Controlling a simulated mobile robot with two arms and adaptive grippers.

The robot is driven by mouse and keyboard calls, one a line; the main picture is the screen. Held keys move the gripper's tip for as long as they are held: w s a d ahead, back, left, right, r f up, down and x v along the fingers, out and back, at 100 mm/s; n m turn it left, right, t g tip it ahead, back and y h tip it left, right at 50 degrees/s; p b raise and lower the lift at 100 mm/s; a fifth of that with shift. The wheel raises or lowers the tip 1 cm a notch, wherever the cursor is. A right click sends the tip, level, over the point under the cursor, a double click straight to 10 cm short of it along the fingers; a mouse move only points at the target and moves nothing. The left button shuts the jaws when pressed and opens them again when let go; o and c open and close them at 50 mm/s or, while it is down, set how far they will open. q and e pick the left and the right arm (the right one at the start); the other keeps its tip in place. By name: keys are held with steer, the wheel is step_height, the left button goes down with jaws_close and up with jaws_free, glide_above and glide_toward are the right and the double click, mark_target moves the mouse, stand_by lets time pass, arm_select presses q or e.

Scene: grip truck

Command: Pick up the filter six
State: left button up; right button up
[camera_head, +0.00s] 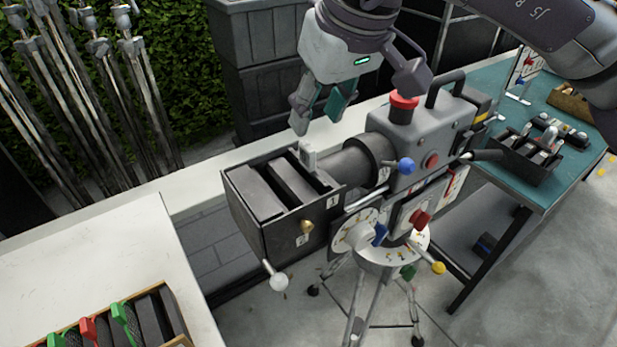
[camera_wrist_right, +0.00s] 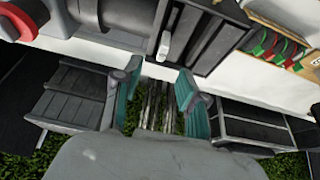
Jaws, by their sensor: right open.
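My right gripper (camera_head: 318,115) hangs above and behind the black filter box (camera_head: 270,228) on the machine; it is open and empty. In the right wrist view its fingers (camera_wrist_right: 160,92) stand apart. The box holds dark slabs, and a light grey handle (camera_head: 309,156) sticks up at its right end. The handle also shows in the right wrist view (camera_wrist_right: 165,46), beyond the fingertips and apart from them. Several filters with green and red tabs (camera_head: 90,330) sit in a wooden tray at the lower left. I cannot tell which filter is number six. My left gripper is not in view.
The grey machine (camera_head: 420,135) with a red button and coloured knobs stands on a tripod. A teal table (camera_head: 565,100) with a black tray (camera_head: 525,165) is at the right. A white counter (camera_head: 110,265) is at the left. Dark bins (camera_head: 262,60) stand behind.

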mark_target(309, 146)
steer(key=shift+x, duration=1.2)
steer(key=shift+p+x, duration=0.75)
steer(key=shift+x, duration=0.25)
step_height(309, 146, down, 3)
steer(key=shift+w+a+r+p, duration=0.1)
steer(key=shift+r+p, duration=0.1)
steer(key=shift+p, duration=0.25)
steer(key=shift+w+a+f, duration=0.1)
steer(key=shift+f, duration=0.25)
steer(key=shift+w+f, duration=0.1)
steer(key=shift+f, duration=0.05)
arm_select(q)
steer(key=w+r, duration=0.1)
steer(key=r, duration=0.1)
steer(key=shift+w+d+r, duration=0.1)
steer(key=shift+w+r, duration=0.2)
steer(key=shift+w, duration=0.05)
arm_select(e)
jaws_close()
